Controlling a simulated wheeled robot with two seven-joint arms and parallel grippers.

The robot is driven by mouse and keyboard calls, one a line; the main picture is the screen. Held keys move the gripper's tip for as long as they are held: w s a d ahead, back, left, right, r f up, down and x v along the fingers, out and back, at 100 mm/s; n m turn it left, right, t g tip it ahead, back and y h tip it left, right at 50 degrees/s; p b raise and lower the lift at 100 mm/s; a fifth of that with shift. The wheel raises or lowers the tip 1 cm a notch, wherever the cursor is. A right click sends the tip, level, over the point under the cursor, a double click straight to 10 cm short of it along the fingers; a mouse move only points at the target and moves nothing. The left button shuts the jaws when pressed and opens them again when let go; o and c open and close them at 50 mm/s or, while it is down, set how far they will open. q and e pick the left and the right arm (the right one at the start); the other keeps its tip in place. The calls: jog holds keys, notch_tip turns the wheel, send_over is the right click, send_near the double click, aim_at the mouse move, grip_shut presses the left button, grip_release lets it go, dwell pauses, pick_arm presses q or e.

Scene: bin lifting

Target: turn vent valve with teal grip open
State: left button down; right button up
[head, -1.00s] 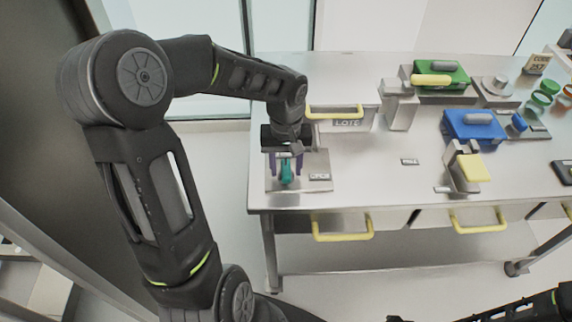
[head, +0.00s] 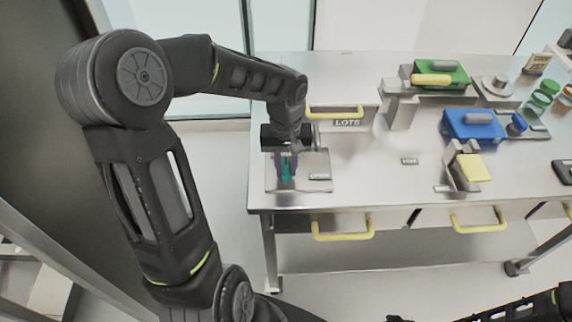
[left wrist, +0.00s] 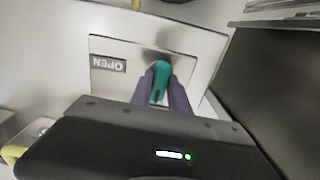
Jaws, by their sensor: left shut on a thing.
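The vent valve's teal grip (head: 286,172) stands on a metal plate (head: 318,170) at the left end of the bench. My left gripper (head: 286,160) comes down from above and is shut on the teal grip. In the left wrist view the teal grip (left wrist: 160,78) shows between the two purple fingers (left wrist: 165,95). The valve's body is mostly hidden by my gripper. Part of my right arm (head: 510,308) shows at the bottom right; its fingertips are not clear.
A LOTS box with a yellow handle (head: 334,112) stands just behind my left gripper. Green (head: 440,76) and blue (head: 474,126) blocks and a yellow-padded fixture (head: 472,168) stand to the right. Yellow drawer handles (head: 343,236) stick out at the bench front. The bench middle is clear.

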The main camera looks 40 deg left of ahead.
pick_arm(q)
jog(key=m, duration=1.3)
jog(key=shift+m+p, duration=0.35)
jog(key=shift+m, duration=2.15)
jog(key=c, duration=1.2)
grip_release()
jog(key=shift+c, duration=0.2)
